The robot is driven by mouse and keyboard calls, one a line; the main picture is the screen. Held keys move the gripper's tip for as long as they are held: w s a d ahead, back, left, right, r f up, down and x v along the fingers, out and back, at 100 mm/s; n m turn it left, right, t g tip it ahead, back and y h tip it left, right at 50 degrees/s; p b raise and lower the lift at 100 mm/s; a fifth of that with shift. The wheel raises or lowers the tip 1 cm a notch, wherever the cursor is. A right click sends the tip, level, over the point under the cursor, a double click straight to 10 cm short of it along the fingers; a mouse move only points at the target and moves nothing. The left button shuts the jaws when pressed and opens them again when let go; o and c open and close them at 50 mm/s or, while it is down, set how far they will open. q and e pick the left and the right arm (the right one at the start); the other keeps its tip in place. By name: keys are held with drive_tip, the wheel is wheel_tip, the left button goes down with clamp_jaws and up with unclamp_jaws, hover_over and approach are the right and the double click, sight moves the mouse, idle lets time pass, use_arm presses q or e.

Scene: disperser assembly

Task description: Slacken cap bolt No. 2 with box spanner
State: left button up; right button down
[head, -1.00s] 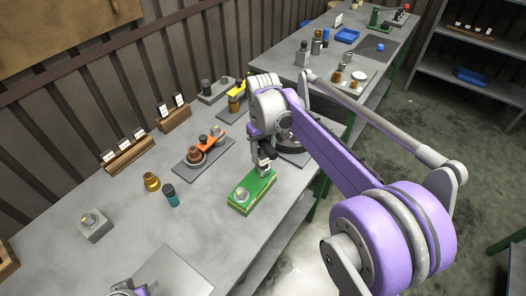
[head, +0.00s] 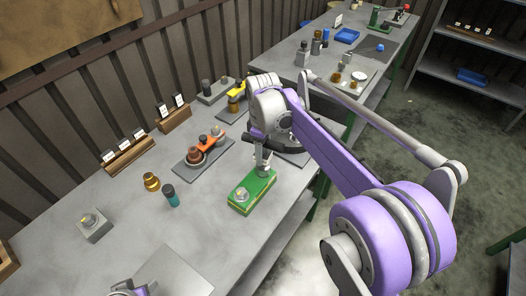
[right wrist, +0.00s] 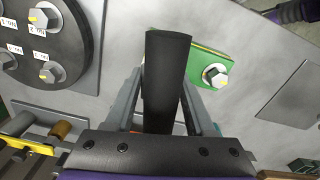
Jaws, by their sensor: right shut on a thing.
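My right gripper (head: 263,158) is at the far end of the green block (head: 246,201) in the head view. It is shut on a dark, thick-handled tool, seemingly the box spanner; the black handle (right wrist: 167,75) stands between the fingers in the right wrist view. The tool's lower end is over or in the green block; I cannot tell which. A hex bolt head (right wrist: 215,75) shows on the block beside the handle.
A grey plate with an orange-handled part (head: 211,140) lies left of the gripper. A gold cylinder (head: 151,181) and a teal-based cylinder (head: 171,196) stand further left, near a grey block (head: 93,226). Wooden label stands line the wall. The table's front is fairly clear.

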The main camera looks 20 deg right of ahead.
drive_tip(key=shift+m, duration=0.3)
drive_tip(key=shift+r, duration=0.1)
drive_tip(key=shift+r+p, duration=1.3)
drive_tip(key=shift+r, duration=1.2)
use_arm(q)
drive_tip(key=r, duration=0.1)
drive_tip(key=w+r, duration=0.1)
drive_tip(key=r, duration=0.1)
drive_tip(key=shift+w+r, duration=0.25)
drive_tip(key=shift+r, duration=0.05)
use_arm(e)
drive_tip(key=shift+f, duration=0.1)
